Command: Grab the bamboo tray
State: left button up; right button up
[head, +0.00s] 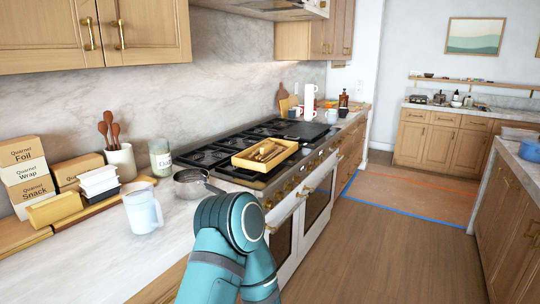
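A light yellow-tan tray (247,163), which looks like the bamboo tray, sits on the black stovetop (215,150) near its front edge. Several long brownish items (266,150) lie in it; they are too small to name surely. The tray's front wall and rim are unobstructed. A teal arm of mine rises from the bottom edge, with its rounded joint a little below and left of the tray in the picture. Neither gripper shows in the head view.
A metal pan (190,184) stands left of the tray on the counter, near a white pitcher (142,208) and a glass jar (160,157). Stacked boxes (28,176) fill the left. Mugs (309,113) stand beyond the stove. The wooden floor (400,235) at right is clear.

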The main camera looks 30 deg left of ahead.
aim_at(263, 156)
jog(key=i+u, duration=0.3)
jog(key=i, duration=0.65)
jog(key=i+l+u, duration=0.1)
jog(key=i+u, duration=0.15)
jog(key=i, duration=0.65)
